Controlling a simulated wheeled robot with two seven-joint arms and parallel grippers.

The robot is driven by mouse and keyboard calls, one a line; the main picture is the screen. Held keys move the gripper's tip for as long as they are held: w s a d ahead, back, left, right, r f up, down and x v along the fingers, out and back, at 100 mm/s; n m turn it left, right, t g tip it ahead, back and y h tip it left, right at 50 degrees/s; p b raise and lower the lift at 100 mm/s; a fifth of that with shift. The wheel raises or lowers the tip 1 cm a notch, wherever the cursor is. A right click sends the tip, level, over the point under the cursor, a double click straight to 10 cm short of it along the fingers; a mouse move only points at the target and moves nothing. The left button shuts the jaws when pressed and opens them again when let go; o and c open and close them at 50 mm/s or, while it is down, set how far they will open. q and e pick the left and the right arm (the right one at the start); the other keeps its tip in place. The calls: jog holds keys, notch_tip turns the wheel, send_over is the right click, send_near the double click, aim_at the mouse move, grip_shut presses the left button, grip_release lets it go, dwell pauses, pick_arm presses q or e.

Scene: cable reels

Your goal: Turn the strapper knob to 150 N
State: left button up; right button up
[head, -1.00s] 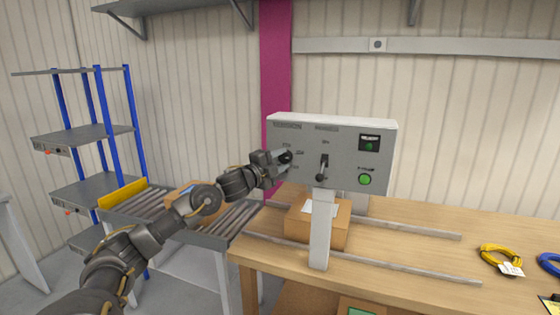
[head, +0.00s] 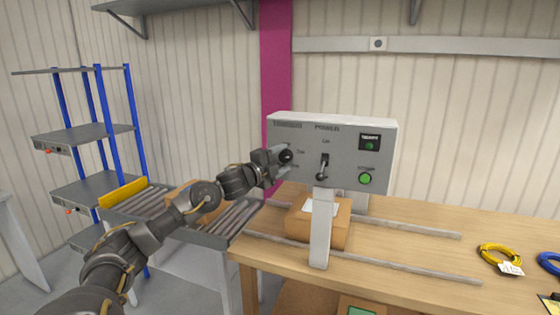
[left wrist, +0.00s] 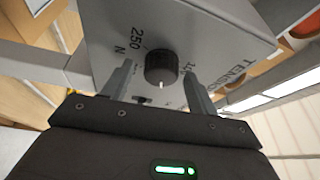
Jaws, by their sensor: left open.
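The strapper's grey control box (head: 345,140) stands on a post above the table. Its black tension knob (left wrist: 161,67) is round, with a white mark pointing toward the bottom of the left wrist view. The label "250 N" is printed left of the knob, and another label is partly hidden by the right finger. My left gripper (head: 283,155) is at the left part of the panel. In the left wrist view its open fingers (left wrist: 158,72) stand on either side of the knob, with gaps visible. My right gripper is not in view.
The panel also has a black lever switch (head: 323,168), a green button (head: 365,179) and a small display (head: 369,142). A cardboard box (head: 335,230) sits under the strapper. A roller conveyor (head: 230,221) is at the left. Yellow cable (head: 499,254) lies at the right.

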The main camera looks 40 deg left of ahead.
pick_arm(q)
jog(key=s+b, duration=1)
jog(key=shift+s+a+f, duration=0.2)
jog(key=shift+s+f, duration=0.15)
jog(key=shift+f, duration=0.1)
dwell(0.4)
